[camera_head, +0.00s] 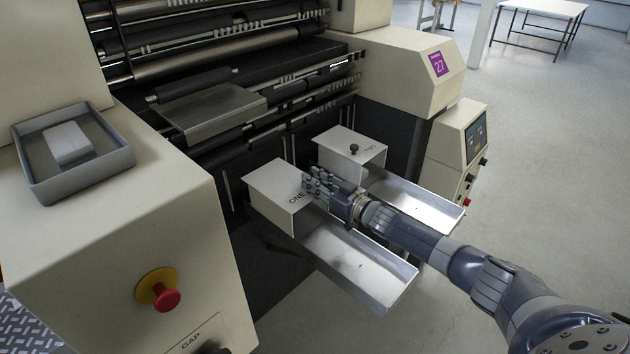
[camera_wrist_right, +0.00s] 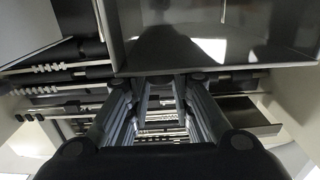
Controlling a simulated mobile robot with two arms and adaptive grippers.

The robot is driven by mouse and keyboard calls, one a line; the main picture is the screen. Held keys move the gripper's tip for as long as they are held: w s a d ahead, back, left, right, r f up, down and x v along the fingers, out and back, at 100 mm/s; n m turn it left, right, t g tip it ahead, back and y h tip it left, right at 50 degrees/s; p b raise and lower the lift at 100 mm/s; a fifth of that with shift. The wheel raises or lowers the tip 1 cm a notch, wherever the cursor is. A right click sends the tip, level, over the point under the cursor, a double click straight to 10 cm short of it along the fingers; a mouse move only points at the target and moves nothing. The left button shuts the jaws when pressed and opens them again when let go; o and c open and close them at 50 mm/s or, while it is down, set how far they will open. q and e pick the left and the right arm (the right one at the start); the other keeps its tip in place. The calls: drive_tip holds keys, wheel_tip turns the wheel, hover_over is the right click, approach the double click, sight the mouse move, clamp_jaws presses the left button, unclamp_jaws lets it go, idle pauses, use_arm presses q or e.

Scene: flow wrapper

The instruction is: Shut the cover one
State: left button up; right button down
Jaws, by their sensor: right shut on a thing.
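The cover one (camera_head: 274,184) is a pale metal box-shaped hood marked "ONE". It sits over the rear end of a metal trough (camera_head: 362,268), and the front length of the trough is uncovered and empty. My right gripper (camera_head: 312,183) is at the right edge of the cover's top, with its fingers shut. The cover's knob is hidden behind the fingers, which appear closed on it. In the right wrist view, my fingers (camera_wrist_right: 160,100) point away from the camera, and what they hold cannot be made out. My left gripper is not in view.
A second hood, marked "TWO" (camera_head: 362,142), has a black knob (camera_head: 353,148) and its own trough (camera_head: 425,202) just behind my right arm. A grey tray (camera_head: 115,157) with a white block and a red stop button (camera_head: 166,297) are at left. Open floor lies at right.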

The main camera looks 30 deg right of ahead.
drive_tip(key=shift+w+d+r, duration=0.1)
drive_tip(key=shift+d+r, duration=0.05)
drive_tip(key=shift+r, duration=0.15)
drive_tip(key=c, duration=1.4)
unclamp_jaws()
drive_tip(key=shift+o, duration=0.2)
drive_tip(key=shift+f, duration=0.2)
drive_tip(key=shift+s+d+f, duration=0.1)
drive_tip(key=shift+s+f, duration=0.05)
drive_tip(key=shift+s, duration=0.45)
drive_tip(key=v, duration=1.1)
